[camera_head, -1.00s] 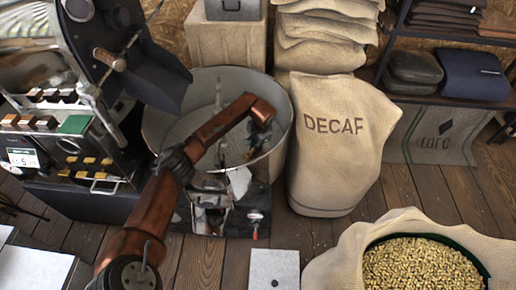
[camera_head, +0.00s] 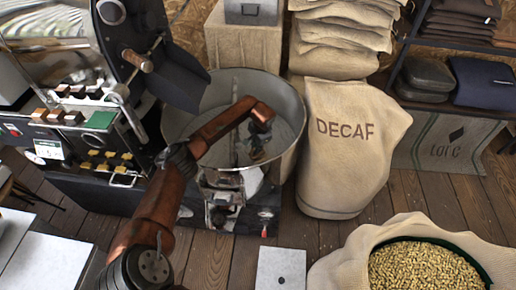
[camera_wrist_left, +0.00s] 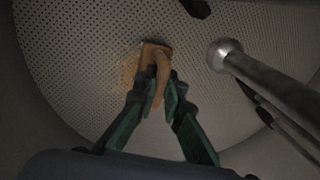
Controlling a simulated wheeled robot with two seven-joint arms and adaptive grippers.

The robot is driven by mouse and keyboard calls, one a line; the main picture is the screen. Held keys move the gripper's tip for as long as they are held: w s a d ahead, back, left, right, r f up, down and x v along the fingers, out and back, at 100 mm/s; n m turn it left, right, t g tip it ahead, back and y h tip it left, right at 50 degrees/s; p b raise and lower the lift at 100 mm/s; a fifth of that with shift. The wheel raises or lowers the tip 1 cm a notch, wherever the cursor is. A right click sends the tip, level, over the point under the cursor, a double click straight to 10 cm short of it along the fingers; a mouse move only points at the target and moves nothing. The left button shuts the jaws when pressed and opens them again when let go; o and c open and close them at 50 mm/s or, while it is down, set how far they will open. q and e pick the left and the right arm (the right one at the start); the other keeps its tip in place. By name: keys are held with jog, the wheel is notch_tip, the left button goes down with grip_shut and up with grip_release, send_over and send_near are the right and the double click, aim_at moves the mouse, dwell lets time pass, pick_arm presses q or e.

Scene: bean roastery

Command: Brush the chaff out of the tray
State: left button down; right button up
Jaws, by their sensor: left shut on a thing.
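The tray (camera_head: 289,95) is a round, deep grey metal pan at the roaster's front. My left gripper (camera_head: 259,142) is down inside it, small and dark in the head view. In the left wrist view, the green-padded fingers of my left gripper (camera_wrist_left: 158,98) are shut on a tan wooden piece, seemingly the brush (camera_wrist_left: 155,58), just over the perforated tray floor (camera_wrist_left: 75,45). The brush's bristles are not clear. A tan patch, perhaps chaff (camera_wrist_left: 129,70), shows beside it. My right gripper is not in view.
A rounded metal post and bar (camera_wrist_left: 262,80) rise close to the right of my fingers. The roaster (camera_head: 95,130) stands left of the tray. A DECAF sack (camera_head: 345,160) stands close at its right. An open bean sack (camera_head: 420,270) is at the front right.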

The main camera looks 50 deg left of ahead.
pick_arm(q)
jog(key=s+a+p, duration=0.1)
jog(key=s+a, duration=0.1)
jog(key=shift+s+a+f, duration=0.1)
jog(key=shift+s+a, duration=0.15)
jog(key=shift+a, duration=0.05)
jog(key=shift+s+a+p, duration=0.2)
jog(key=shift+a+p, duration=0.05)
jog(key=shift+p, duration=0.05)
jog(key=shift+w+a+f+b, duration=0.15)
jog(key=shift+w+a+b, duration=0.25)
jog(key=shift+w+b, duration=0.15)
jog(key=shift+w, duration=0.15)
jog(key=shift+w+d+r, duration=0.2)
jog(key=shift+w+d, duration=0.55)
jog(key=shift+d, duration=0.1)
jog(key=shift+w+d+r, duration=0.15)
jog(key=shift+w+d, duration=0.55)
jog(key=shift+d, duration=0.1)
